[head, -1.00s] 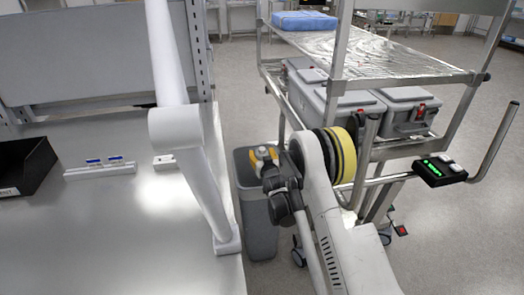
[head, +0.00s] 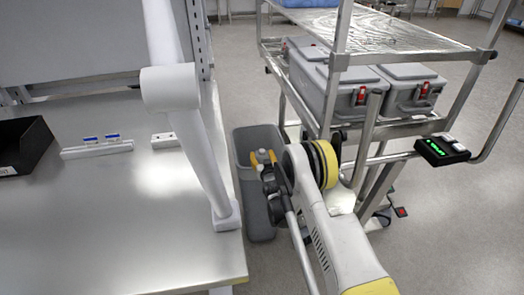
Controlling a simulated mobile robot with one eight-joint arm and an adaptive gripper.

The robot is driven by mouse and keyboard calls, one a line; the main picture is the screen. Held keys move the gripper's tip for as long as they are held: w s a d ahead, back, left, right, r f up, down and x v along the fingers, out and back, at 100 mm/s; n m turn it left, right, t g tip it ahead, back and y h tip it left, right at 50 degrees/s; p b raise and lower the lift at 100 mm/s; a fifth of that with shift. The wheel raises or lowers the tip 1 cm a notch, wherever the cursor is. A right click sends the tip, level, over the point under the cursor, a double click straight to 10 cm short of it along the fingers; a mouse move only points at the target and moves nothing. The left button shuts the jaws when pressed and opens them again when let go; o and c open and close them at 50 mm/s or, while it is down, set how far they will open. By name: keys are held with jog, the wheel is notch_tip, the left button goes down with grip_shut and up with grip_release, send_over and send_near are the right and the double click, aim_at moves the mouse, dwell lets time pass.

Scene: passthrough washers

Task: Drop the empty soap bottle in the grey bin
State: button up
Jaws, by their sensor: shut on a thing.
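The grey bin (head: 256,230) stands on the floor between the white bench and the metal cart. My gripper (head: 263,157), with yellow fingertips, is over the bin's opening. It is shut on the soap bottle (head: 263,154), of which only a small pale part shows between the fingertips. The rest of the bottle is hidden by the gripper or too small to make out. I cannot tell how high the bottle is relative to the bin's rim.
The white bench (head: 130,225) is close on the left, with a white post (head: 200,150) at its edge. The metal cart (head: 400,45), carrying grey boxes (head: 350,95), stands on the right. Open floor (head: 470,230) lies at the right front.

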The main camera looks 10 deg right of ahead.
jog(key=shift+f, duration=0.4)
jog(key=o, duration=1.3)
jog(key=shift+s+f, duration=0.1)
jog(key=shift+f, duration=0.05)
jog(key=shift+o, duration=0.2)
notch_tip(320, 180, up, 11)
jog(key=shift+f, duration=0.2)
